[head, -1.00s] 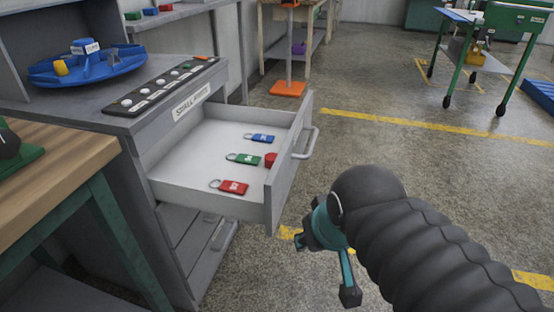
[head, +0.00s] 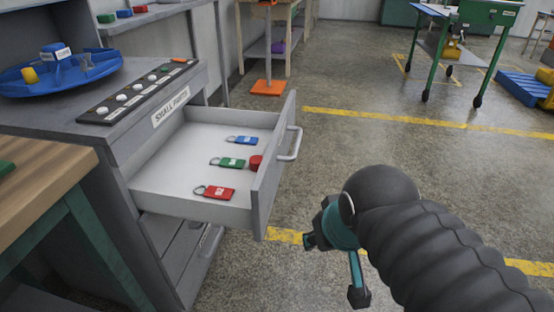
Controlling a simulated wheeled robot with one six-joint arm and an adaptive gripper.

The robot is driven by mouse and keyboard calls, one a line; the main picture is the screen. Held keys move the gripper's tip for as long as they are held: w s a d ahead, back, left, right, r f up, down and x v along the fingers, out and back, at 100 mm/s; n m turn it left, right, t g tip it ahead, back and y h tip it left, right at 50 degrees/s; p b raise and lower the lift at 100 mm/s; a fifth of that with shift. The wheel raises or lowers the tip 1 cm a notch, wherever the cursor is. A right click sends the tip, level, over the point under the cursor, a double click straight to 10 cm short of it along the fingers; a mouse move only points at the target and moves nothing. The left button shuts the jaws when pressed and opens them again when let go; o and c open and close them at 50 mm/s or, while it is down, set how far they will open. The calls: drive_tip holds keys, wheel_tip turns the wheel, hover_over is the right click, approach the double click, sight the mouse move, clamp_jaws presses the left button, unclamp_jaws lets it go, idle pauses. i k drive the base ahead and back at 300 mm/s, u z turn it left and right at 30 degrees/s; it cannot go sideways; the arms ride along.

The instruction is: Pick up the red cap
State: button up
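The red cap (head: 256,162) is a small round red piece inside the open drawer (head: 165,180), close to the drawer's front panel and beside the green key tag (head: 232,162). The front panel hides part of it. My gripper (head: 333,270) is outside the drawer, to the right of and in front of its front panel, over the floor. Its two teal fingers with dark tips are spread wide apart and nothing shows between them. My dark ribbed arm covers the lower right.
A blue tag (head: 241,140) and a red tag (head: 214,192) also lie in the drawer. The drawer handle (head: 291,143) sticks out to the right. A wooden-topped bench (head: 45,165) stands at left. A blue round tray (head: 60,76) sits on the cabinet.

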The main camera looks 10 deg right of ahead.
sight(254, 161)
drive_tip(key=z, duration=0.85)
drive_tip(key=k, duration=0.85)
drive_tip(key=u, duration=1.2)
drive_tip(key=i, duration=0.5)
